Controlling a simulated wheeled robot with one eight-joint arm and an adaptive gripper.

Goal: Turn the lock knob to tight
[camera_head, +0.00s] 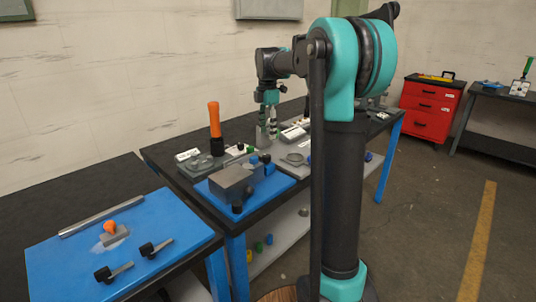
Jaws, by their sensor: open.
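My gripper (272,128) hangs pointing down over the middle of the dark-topped bench, beside a small grey upright piece (262,137). It is small in view, and I cannot tell whether it touches anything. Its fingers look empty. I cannot tell for sure which part is the lock knob. A grey block (232,184) on a blue mat carries a dark round knob (237,208) at its front. No tight mark can be read at this size.
An orange-handled tool (214,120) stands upright at the bench's back left. The nearer blue board (70,264) holds an orange-knobbed piece (110,227) and two black-knobbed levers (146,249). A red drawer cabinet (428,107) stands far right. My arm hides part of the bench.

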